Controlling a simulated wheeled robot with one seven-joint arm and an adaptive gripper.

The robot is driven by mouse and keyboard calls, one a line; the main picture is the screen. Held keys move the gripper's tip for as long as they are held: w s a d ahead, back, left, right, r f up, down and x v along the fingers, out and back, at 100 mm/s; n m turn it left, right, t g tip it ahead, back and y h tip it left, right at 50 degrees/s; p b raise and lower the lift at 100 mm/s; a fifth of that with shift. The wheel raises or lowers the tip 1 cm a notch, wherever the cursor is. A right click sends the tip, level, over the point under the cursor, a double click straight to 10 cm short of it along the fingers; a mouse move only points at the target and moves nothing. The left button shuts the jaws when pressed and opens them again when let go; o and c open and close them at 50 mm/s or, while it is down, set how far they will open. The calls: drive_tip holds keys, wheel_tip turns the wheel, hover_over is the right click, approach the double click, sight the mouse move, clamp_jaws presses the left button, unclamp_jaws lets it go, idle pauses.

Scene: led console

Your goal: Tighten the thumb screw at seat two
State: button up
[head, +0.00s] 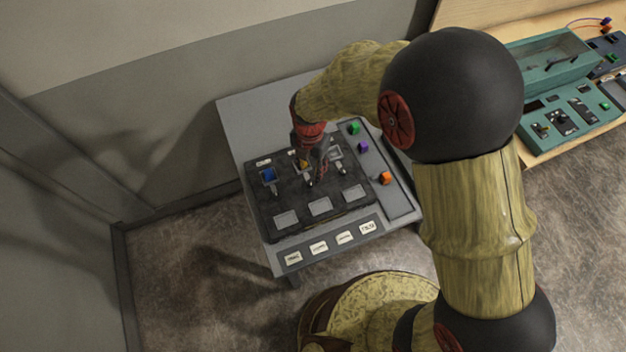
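The dark console panel (295,208) lies on a small grey table. Along its far side is a row of three seats. The left seat holds a blue piece (268,175), and the middle one shows a yellow piece (302,164) partly behind my gripper. The right seat (335,155) looks pale, its contents unclear. Small pale screw-like parts sit at the near side of the seats, one of them (309,183) by the middle seat. My gripper (319,180) points down just right of that part. Contact and finger opening are too small to tell. I cannot read which seat is labelled two.
Three pale empty-looking pads (320,207) lie on the panel's near half, with several white labels (319,248) along the front edge. Green (354,128), purple (363,146) and orange (385,178) pieces sit in a right-hand tray. A teal console (570,115) stands on a wooden bench.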

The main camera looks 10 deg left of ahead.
sight(310, 182)
drive_tip(key=shift+w+n, duration=0.1)
drive_tip(key=shift+n, duration=0.5)
drive_tip(key=shift+f, duration=3.9)
drive_tip(key=shift+c, duration=0.3)
clamp_jaws()
